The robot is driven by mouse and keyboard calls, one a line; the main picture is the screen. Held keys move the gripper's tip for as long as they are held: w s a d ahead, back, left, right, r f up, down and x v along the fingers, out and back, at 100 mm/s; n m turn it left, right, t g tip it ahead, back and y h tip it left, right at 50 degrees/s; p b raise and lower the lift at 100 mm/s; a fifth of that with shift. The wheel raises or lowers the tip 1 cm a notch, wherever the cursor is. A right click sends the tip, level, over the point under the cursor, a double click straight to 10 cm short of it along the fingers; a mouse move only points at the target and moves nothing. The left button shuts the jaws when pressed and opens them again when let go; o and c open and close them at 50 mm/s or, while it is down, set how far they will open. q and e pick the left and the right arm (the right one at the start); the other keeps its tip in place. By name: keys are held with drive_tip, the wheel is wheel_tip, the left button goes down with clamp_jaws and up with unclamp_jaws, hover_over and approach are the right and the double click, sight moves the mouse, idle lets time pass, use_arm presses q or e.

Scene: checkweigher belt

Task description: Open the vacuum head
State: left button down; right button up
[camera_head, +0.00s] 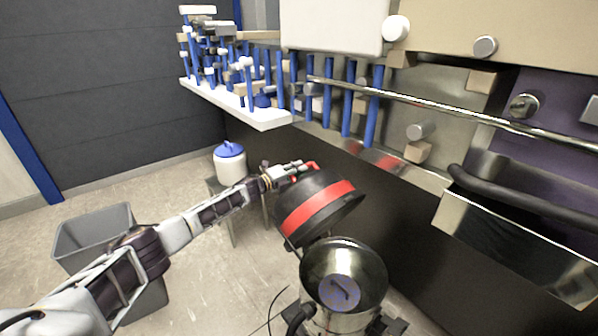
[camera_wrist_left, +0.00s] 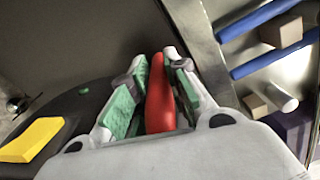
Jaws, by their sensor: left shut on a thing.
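The vacuum head (camera_head: 312,204) is a black dome with a red band, tilted up and back above the steel vacuum drum (camera_head: 345,262). The drum's open mouth shows a round disc inside. My left gripper (camera_head: 300,170) reaches in from the left to the top of the head and is shut on a red handle. In the left wrist view the red handle (camera_wrist_left: 160,97) stands between the two green-padded fingers of my left gripper (camera_wrist_left: 155,85). The black head surface and a yellow patch (camera_wrist_left: 30,139) show at the left there. My right gripper is out of view.
A grey bin (camera_head: 95,232) stands at the left. A white canister with a blue lid (camera_head: 230,165) sits on a small stand behind my left arm. The belt machine with a steel rail (camera_head: 430,105) and blue posts runs along the right. Open floor lies in front.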

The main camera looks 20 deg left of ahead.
use_arm(q)
drive_tip(key=shift+r, duration=0.15)
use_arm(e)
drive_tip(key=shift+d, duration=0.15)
use_arm(q)
drive_tip(key=c, duration=1.4)
unclamp_jaws()
drive_tip(key=shift+o, duration=0.4)
drive_tip(key=shift+s+a+f, duration=0.2)
drive_tip(key=shift+s+a, duration=0.15)
drive_tip(key=shift+s, duration=0.05)
drive_tip(key=v, duration=1.1)
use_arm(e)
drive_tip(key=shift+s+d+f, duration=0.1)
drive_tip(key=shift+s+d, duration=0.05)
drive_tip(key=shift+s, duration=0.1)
